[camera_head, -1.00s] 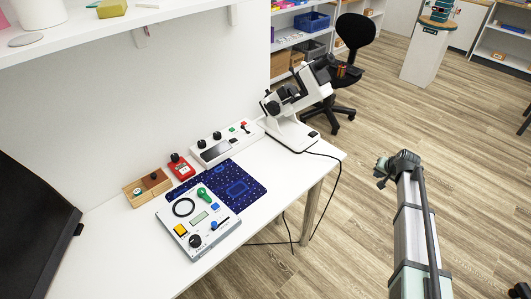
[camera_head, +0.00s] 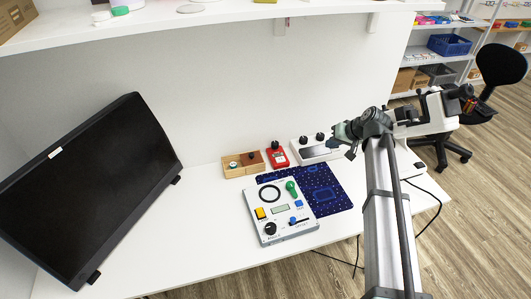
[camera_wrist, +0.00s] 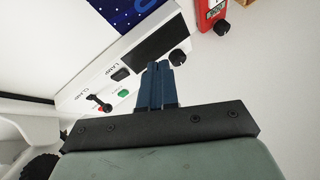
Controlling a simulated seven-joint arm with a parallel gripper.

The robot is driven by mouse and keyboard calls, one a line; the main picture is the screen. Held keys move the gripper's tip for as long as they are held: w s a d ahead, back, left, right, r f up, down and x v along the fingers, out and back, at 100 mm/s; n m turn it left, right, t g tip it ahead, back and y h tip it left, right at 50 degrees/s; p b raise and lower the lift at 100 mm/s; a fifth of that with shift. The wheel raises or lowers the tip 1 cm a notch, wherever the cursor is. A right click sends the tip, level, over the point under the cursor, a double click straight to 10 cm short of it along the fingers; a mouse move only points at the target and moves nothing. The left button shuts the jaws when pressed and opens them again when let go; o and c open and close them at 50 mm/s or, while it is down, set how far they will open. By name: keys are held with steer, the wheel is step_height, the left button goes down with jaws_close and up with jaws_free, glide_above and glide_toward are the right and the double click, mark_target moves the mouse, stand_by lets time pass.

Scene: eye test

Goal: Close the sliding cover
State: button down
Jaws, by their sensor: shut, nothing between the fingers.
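A small wooden box (camera_head: 232,169) stands at the back of the table. A dark brown piece with a black knob, which looks like its sliding cover (camera_head: 252,160), lies over its right part. The left part shows a small round item. My gripper (camera_head: 350,153) is to the right of the box, above the white device (camera_head: 307,155) with a dark panel. In the wrist view my gripper's blue fingers (camera_wrist: 158,68) are together and empty, over that device's panel (camera_wrist: 93,77) with a lever, a black switch and a green button. The wooden box is not clearly seen there.
A red box (camera_head: 277,157) stands between the wooden box and the white device. A grey control panel (camera_head: 281,222) lies in front on a blue mat (camera_head: 332,196). A black monitor (camera_head: 90,185) stands left. A shelf (camera_head: 180,33) hangs above. The table's front left is clear.

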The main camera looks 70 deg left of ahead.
steer(key=s+a+r+n+g+h, duration=0.1)
steer(key=s+a+r+n+g, duration=0.15)
steer(key=s, duration=1.25)
glide_toward(255, 157)
steer(key=shift+n+t, duration=0.25)
steer(key=shift+n, duration=0.1)
steer(key=f, duration=0.1)
steer(key=w+a+f, duration=0.1)
steer(key=f, duration=0.1)
steer(key=a+f, duration=0.1)
steer(key=shift+w+a+f, duration=0.2)
steer(key=shift+w+f, duration=0.05)
steer(key=shift+s+r, duration=0.2)
steer(key=shift+s, duration=0.95)
steer(key=shift+s+a, duration=0.2)
steer(key=shift+s, duration=0.55)
steer(key=shift+s, duration=0.1)
steer(key=s, duration=0.7)
steer(key=shift+s, duration=0.35)
